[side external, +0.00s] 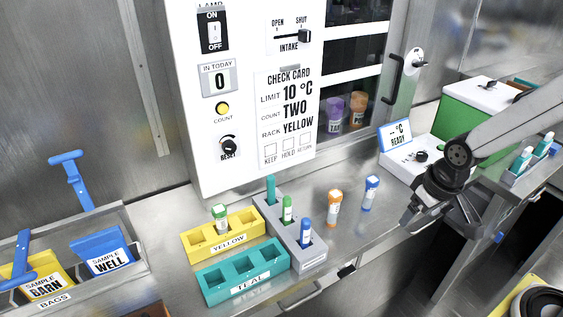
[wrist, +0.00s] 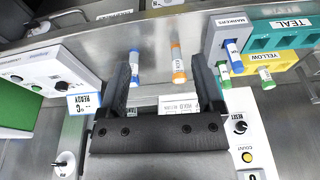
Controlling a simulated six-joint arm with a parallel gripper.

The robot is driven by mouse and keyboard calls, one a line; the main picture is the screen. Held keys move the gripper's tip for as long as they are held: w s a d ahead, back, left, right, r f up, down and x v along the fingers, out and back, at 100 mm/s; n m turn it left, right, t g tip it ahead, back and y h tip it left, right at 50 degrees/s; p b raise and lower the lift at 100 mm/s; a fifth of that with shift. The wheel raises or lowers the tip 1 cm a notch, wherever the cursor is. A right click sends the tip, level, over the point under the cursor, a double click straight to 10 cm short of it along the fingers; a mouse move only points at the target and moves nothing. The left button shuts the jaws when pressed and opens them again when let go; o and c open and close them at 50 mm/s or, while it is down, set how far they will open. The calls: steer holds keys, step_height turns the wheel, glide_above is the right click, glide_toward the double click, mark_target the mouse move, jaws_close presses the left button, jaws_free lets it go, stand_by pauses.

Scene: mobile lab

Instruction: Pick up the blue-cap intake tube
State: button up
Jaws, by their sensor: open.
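The blue-cap intake tube (side external: 371,193) stands upright on the steel counter, right of the orange-cap tube (side external: 334,207).
A grey marker holder (side external: 272,222) with several markers stands left of the tubes. Beside it are a yellow rack (side external: 195,243) holding a green-cap tube (side external: 220,216) and an empty teal rack (side external: 215,292). A white READY device (side external: 405,160) stands behind my gripper.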

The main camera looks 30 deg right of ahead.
steer(key=m, duration=0.2)
steer(key=m+t+y, duration=0.7)
steer(key=m+y, duration=0.3)
steer(key=m, duration=1.5)
glide_toward(371, 187)
steer(key=w+f, duration=0.2)
steer(key=w, duration=0.1)
steer(key=shift+x, duration=1.15)
steer(key=shift+a+f, duration=0.1)
steer(key=shift+h, duration=0.3)
steer(key=shift+x, duration=2.55)
steer(key=shift+s+a, duration=0.1)
steer(key=shift+s, duration=0.05)
steer(key=shift+c, duration=0.2)
